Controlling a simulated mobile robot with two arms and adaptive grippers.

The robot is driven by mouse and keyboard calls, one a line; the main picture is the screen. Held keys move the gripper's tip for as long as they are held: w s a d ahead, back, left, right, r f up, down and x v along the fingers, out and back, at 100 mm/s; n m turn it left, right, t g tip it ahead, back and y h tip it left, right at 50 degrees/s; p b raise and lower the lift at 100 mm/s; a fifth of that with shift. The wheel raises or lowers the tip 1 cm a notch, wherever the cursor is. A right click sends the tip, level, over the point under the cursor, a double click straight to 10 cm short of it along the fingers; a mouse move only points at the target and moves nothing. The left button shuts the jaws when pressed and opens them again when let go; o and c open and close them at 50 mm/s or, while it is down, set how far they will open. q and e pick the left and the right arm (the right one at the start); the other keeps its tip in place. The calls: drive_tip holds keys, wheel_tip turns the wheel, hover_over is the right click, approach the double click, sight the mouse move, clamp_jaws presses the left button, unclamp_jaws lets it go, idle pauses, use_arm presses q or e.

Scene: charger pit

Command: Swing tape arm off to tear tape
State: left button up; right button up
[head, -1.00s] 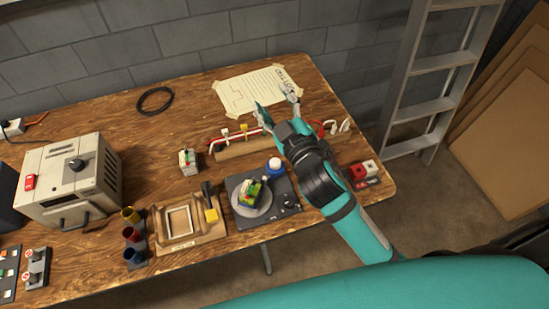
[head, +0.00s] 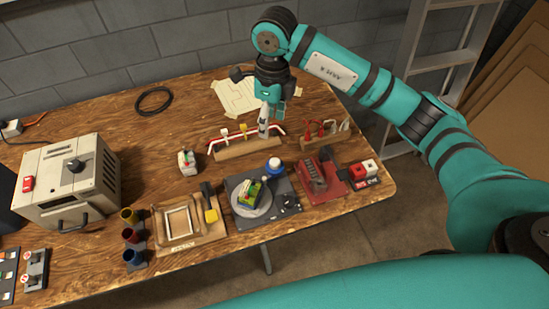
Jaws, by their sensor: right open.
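A dark plate (head: 240,181) on the workbench carries a round grey turntable (head: 242,206). A small block (head: 250,192) with green and yellow parts sits on the turntable. A blue-topped white roll (head: 273,166), which looks like the tape on its arm, is at the plate's back right corner, close to the block. Whether tape runs between them is too small to tell. My right gripper (head: 267,120) points down behind the plate, over a wooden rack, apart from the roll. It is open, seen edge-on, with nothing visible in it. My left gripper is out of view.
The wooden rack (head: 232,151) with red and white wires stands behind the plate. A red fixture (head: 325,182) is right of it, and a wooden frame (head: 178,220) left. A grey box (head: 68,185) stands at far left. Bare bench lies behind the small white block (head: 187,160).

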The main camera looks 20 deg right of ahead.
drive_tip(key=d, duration=0.1)
drive_tip(key=p, duration=0.3)
approach(274, 161)
drive_tip(key=shift+h, duration=0.3)
drive_tip(key=f, duration=0.9)
drive_tip(key=shift+a, duration=0.25)
clamp_jaws()
